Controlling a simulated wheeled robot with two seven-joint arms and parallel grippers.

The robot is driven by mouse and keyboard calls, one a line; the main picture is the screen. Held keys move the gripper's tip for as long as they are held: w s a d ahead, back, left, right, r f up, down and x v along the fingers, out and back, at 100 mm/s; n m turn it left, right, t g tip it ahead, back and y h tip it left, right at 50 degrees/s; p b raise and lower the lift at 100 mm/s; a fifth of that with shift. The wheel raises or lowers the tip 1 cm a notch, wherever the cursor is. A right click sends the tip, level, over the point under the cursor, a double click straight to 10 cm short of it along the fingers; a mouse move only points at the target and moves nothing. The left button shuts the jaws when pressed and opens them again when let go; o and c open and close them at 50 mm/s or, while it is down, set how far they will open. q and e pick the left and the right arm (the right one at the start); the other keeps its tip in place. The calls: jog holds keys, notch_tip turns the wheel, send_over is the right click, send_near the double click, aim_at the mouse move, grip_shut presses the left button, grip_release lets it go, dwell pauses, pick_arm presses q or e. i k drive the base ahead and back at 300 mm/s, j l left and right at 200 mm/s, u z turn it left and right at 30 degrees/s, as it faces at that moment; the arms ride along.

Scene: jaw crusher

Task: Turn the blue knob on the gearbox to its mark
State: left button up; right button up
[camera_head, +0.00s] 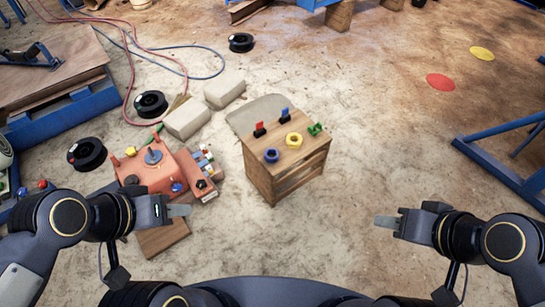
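The orange-red gearbox (140,168) stands on the floor at the left in the head view. A small blue knob (177,187) sits on its front right part; its mark is too small to make out. A grey-blue round part (153,157) with an upright stem is on top of the gearbox. My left gripper (181,211) is just in front of the blue knob in the picture, and I see no object in it. My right gripper (386,221) is over bare floor at the right, far from the gearbox. Whether either gripper's fingers are apart is unclear.
A wooden cabinet (290,170) stands right of the gearbox, with a blue ring (271,156), a yellow ring (294,140) and other small coloured parts on top. A small box with coloured buttons (206,186) adjoins the gearbox. Pale blocks (187,118) lie behind.

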aim_at(176, 186)
jog(key=u, duration=1.25)
jog(key=i+j+z, duration=0.2)
jog(key=i+j, duration=0.2)
jog(key=j, duration=0.25)
jog(key=i+j+z, duration=0.2)
jog(key=i+j, duration=0.15)
jog(key=j, duration=0.3)
jog(key=i+j+z, duration=0.1)
jog(key=j, duration=0.25)
jog(key=i+j+z, duration=0.1)
jog(key=j, duration=0.3)
jog(key=i, duration=0.1)
